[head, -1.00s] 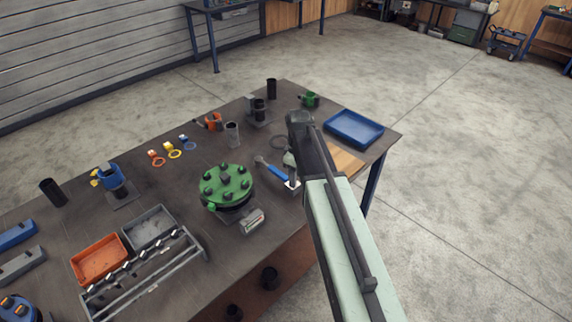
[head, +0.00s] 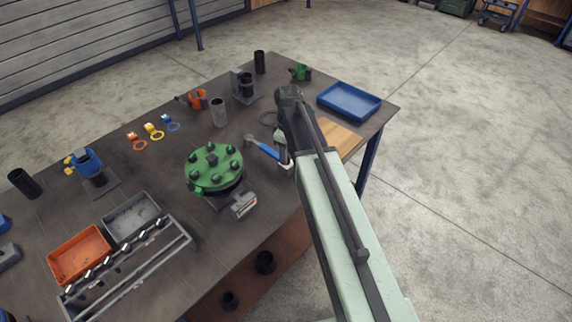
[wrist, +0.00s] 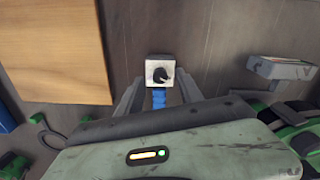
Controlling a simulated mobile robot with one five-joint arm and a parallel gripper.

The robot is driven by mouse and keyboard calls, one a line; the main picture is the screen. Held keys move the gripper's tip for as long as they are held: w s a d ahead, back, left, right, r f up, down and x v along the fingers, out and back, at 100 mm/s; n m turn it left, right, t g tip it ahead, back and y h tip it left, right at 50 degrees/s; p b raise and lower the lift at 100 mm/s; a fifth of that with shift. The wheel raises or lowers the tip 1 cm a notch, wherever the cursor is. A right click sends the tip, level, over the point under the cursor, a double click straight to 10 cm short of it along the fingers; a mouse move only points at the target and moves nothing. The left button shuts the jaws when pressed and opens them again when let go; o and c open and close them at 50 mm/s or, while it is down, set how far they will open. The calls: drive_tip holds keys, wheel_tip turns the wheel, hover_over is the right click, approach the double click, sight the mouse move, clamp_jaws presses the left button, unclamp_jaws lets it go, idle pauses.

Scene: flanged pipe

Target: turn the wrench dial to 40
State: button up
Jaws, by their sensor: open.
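The wrench (head: 264,149) lies on the table with its blue handle pointing toward my gripper (head: 285,155). A white square dial plate with a black knob (wrist: 160,73) is at the handle's end, and its white edge also shows in the head view (head: 287,165). In the wrist view my gripper (wrist: 158,79) is open, its two fingers on either side of the dial and the blue handle. I see no clear contact. The dial's numbers are too small to read. My arm hides part of the wrench area in the head view.
A green bolted flange (head: 214,168) stands left of the wrench, with a small grey display device (head: 244,204) in front of it. A wooden board (head: 340,138) and a blue tray (head: 349,101) lie to the right. Orange (head: 80,254) and grey bins (head: 131,217) are at the front left.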

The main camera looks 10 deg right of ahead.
wheel_tip(320, 180, down, 2)
drive_tip(key=shift+f+b, duration=0.1)
drive_tip(key=shift+b, duration=0.35)
drive_tip(key=shift+r, duration=0.2)
clamp_jaws()
